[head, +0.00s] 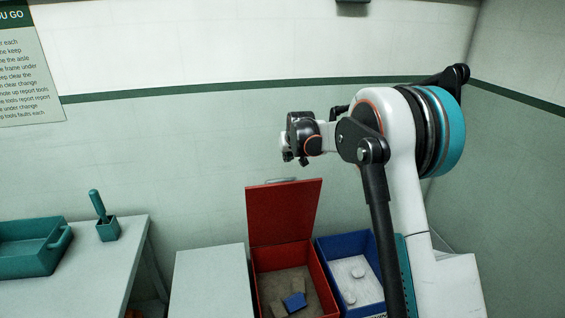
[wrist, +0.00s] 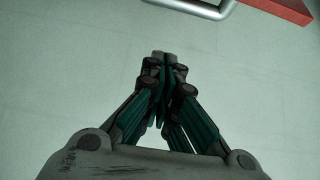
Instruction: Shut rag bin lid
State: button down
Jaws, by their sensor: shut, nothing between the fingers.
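The red bin (head: 326,292) stands on the floor by the wall and holds brown and blue rags (head: 294,302). Its red lid (head: 282,212) stands open, tilted up toward the wall, with a pale handle (head: 281,181) at its top edge. My gripper (wrist: 164,58) is shut and empty in the wrist view. In the head view my gripper (head: 292,150) is above the lid, apart from it. The wrist view shows a metal bar (wrist: 195,8), apparently the handle, and a red corner (wrist: 282,8) beyond the fingertips, not touching them.
A blue bin (head: 328,247) with pale round things stands right of the red bin. A low white-topped unit (head: 210,275) is at its left. Further left, a table (head: 95,285) bears a teal tray (head: 28,262) and a small teal holder (head: 108,230). The wall is close behind.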

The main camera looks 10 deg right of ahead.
jog(key=b+x, duration=0.2)
jog(key=x, duration=0.9)
jog(key=shift+s+f, duration=0.3)
jog(key=shift+s, duration=0.5)
jog(key=shift+s+f, duration=0.3)
jog(key=shift+s, duration=0.5)
jog(key=shift+f+b, duration=0.1)
jog(key=shift+b, duration=0.25)
